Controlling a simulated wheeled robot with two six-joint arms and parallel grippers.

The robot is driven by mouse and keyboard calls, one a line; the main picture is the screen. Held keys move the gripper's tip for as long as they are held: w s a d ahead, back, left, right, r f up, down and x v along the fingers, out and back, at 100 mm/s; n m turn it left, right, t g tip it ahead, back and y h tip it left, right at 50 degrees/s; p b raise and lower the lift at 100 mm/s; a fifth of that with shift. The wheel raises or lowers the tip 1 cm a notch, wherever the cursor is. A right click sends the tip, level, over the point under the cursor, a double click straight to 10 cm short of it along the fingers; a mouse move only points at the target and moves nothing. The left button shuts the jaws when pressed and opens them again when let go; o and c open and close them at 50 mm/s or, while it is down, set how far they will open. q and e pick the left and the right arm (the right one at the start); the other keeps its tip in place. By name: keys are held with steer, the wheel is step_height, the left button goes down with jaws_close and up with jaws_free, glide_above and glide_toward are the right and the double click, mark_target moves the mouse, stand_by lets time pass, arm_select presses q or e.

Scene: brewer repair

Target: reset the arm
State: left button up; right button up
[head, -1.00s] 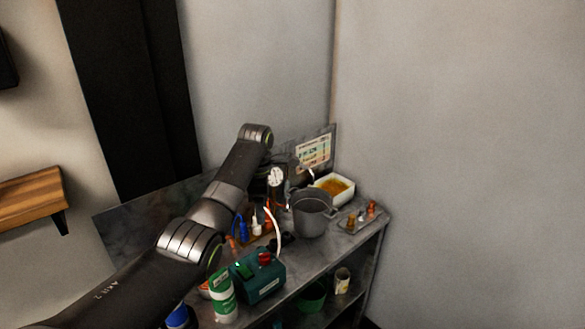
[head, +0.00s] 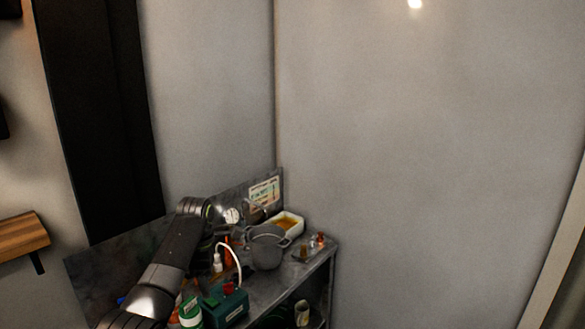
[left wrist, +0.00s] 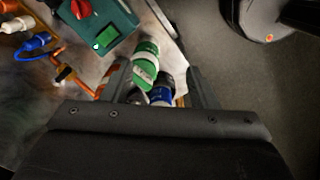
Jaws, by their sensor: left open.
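My left arm (head: 180,245) comes in from the lower left in the head view and reaches over the left part of the workbench. Its gripper's fingers cannot be made out there. In the left wrist view my left gripper (left wrist: 160,86) is open, with one finger on each side. A green-and-white container (left wrist: 145,62) and a blue can (left wrist: 162,92) show between and beyond the fingers. I cannot tell how far they are from the fingers. My right gripper is in neither view.
The grey bench (head: 265,289) holds a teal box (head: 226,308), a grey pot (head: 267,250), a white tray with orange content (head: 290,222) and small bottles. A wooden shelf (head: 20,236) is on the left wall. The bench stands against walls; the right side looks clear.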

arm_select(q)
steer(key=s+a+f+m+t, duration=0.1)
steer(key=s+a+f+m, duration=0.3)
steer(key=s+f, duration=0.55)
steer(key=s+a+f+m+t, duration=0.1)
steer(key=s+a+f+m, duration=0.1)
steer(key=s+f+m, duration=0.6)
steer(key=s+a+r+m+t+y, duration=0.2)
steer(key=s+m, duration=0.5)
steer(key=s, duration=2.1)
step_height(320, 180, down, 29)
steer(key=a+g+b, duration=0.2)
steer(key=a+b, duration=0.1)
steer(key=b, duration=0.2)
steer(key=s+d+f+b, duration=0.1)
steer(key=s+f, duration=0.6)
steer(key=f, duration=0.3)
steer(key=s+f+g+h+b, duration=0.1)
steer(key=s+f+b, duration=0.1)
steer(key=s+f, duration=0.6)
steer(key=shift+d+f+m, duration=0.3)
steer(key=shift+d+f, duration=0.1)
steer(key=shift+f, duration=0.55)
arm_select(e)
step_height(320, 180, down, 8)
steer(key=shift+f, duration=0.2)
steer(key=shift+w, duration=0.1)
